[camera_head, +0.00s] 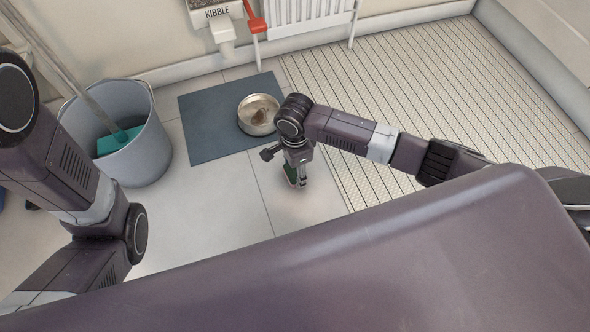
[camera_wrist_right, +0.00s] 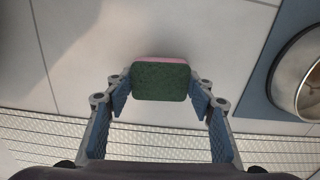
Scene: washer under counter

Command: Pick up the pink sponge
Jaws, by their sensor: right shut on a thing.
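The sponge (camera_wrist_right: 161,81) sits between the fingertips of my right gripper in the right wrist view. Its dark green face is toward the camera, and a thin pink edge shows along its top. In the head view the green of the sponge (camera_head: 291,175) shows at the tip of my right gripper (camera_head: 299,180), which points down over the pale floor tiles. The right gripper is shut on the sponge. I cannot tell whether the sponge touches the floor. My left arm shows at the left of the head view, but its gripper is not in view.
A metal bowl (camera_head: 258,114) stands on a blue-grey mat (camera_head: 205,121) behind the right gripper. A grey bucket (camera_head: 148,152) stands at the left. A white radiator (camera_head: 308,14) and a kibble dispenser (camera_head: 222,32) are at the back wall. Ribbed flooring (camera_head: 410,80) lies to the right.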

